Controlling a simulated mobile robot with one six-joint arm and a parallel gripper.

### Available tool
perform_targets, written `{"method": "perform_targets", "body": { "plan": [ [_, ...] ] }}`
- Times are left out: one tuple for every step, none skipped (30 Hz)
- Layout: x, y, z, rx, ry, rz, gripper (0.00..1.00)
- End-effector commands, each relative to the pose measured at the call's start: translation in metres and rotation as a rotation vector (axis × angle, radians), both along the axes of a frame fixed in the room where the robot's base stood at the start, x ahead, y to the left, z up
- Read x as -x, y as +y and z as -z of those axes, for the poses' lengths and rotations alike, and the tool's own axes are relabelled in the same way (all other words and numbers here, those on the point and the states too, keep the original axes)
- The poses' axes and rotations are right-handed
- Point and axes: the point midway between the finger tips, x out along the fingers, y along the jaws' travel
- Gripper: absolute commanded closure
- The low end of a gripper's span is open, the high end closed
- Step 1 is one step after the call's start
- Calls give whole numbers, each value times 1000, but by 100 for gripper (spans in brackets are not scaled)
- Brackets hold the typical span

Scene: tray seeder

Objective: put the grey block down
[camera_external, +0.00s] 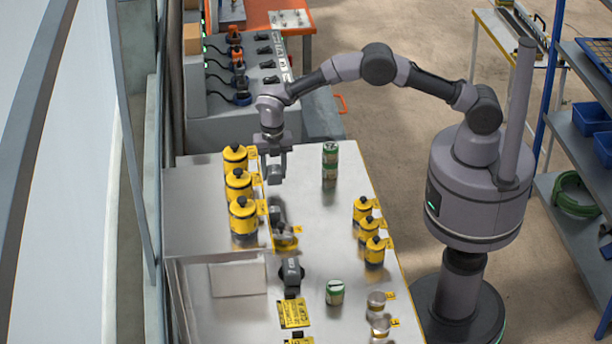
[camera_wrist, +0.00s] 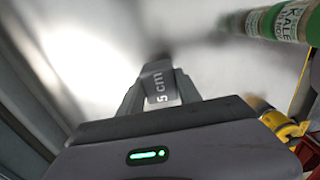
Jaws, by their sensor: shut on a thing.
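My gripper (camera_external: 274,163) is above the far part of the metal table (camera_external: 305,190) and shut on a grey block (camera_external: 274,175). In the wrist view the grey block (camera_wrist: 158,82) sits between the fingers of my gripper (camera_wrist: 160,95), with "5 cm" printed on its face. The fingers hide its sides. The table surface behind it is blurred, and the gap below the block is hard to judge.
Yellow canisters (camera_external: 238,184) stand close on the left, and more (camera_external: 367,228) on the right. Green labelled tins (camera_external: 330,162) stand to the right of my gripper. Other dark grey pieces (camera_external: 291,275) are nearer the camera.

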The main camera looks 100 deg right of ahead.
Motion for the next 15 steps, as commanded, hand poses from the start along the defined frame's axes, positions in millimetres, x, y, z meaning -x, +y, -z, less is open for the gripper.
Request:
{"method": "perform_targets", "body": {
  "plan": [
    [-10,-2,3,2,-2,0,100],
    [-13,-2,3,1,-1,0,100],
    [-18,-3,2,1,-2,0,100],
    [-19,-3,2,1,-1,0,100],
    [-21,-3,3,1,-1,0,100],
    [-22,-4,6,1,-1,0,100],
    [-22,-4,11,1,-1,0,100],
    [-22,-4,17,1,0,0,100],
    [-22,-3,25,0,0,0,100],
    [-22,-3,32,0,0,0,100],
    [-22,-3,37,0,-1,0,100],
    [-22,-3,39,0,-1,0,100],
    [-22,-3,38,1,-2,0,100],
    [-22,-3,37,1,-2,0,100],
    [-22,-3,36,1,-3,0,100]
  ]
}}
